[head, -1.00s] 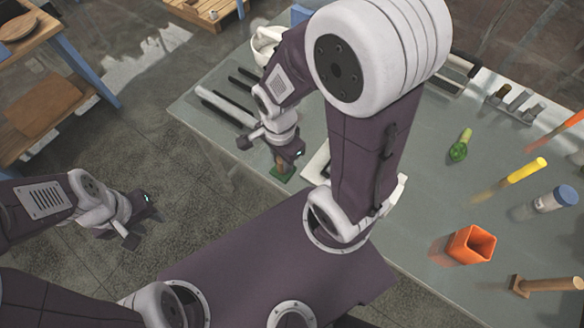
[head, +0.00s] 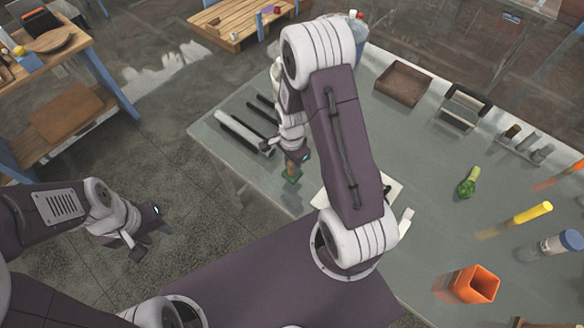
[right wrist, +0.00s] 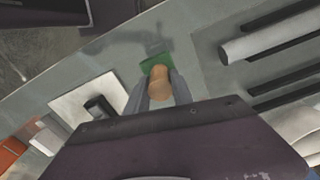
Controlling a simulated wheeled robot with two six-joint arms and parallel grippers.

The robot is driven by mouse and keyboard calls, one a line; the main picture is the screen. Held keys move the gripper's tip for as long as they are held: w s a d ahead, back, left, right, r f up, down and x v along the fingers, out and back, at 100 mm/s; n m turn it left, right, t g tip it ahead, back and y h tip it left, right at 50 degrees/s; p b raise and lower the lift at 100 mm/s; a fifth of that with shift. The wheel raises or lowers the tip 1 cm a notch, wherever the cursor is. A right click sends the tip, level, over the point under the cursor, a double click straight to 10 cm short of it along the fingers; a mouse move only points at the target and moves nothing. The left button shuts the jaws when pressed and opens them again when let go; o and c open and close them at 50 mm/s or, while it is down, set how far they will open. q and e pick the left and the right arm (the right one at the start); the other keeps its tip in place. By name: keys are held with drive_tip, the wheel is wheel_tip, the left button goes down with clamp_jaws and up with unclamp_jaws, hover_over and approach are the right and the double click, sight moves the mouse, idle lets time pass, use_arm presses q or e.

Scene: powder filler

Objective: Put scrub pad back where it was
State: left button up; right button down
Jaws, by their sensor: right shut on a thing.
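The scrub pad is a green pad (head: 291,177) with a short wooden handle; it also shows in the right wrist view (right wrist: 155,63). My right gripper (head: 294,158) is shut on its wooden handle (right wrist: 160,86), with the green face pointing down. The pad is over the table's near left edge area, between the dark and white bars and a white board. I cannot tell whether it touches the tabletop. My left gripper (head: 138,242) is off the table over the floor, holding nothing I can see; its finger opening is unclear.
Dark and white bars (head: 243,132) lie left of the pad on the table (head: 425,190). A white board (right wrist: 90,105) lies on its other side, partly hidden by my arm. A brown tray (head: 403,83), a green brush-like item (head: 467,183) and an orange cup (head: 470,284) stand further right.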

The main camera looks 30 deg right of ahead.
drive_tip(key=shift+s+f, duration=0.2)
drive_tip(key=shift+f, duration=0.1)
wheel_tip(320, 180, down, 3)
drive_tip(key=shift+r+p, duration=0.15)
drive_tip(key=shift+p, duration=0.4)
drive_tip(key=shift+w+f, duration=0.25)
drive_tip(key=shift+f, duration=0.1)
drive_tip(key=shift+s, duration=0.1)
drive_tip(key=shift+f+b, duration=0.2)
drive_tip(key=shift+b, duration=0.1)
drive_tip(key=c, duration=1.2)
unclamp_jaws()
drive_tip(key=shift+s+r, duration=0.1)
drive_tip(key=shift+o, duration=0.5)
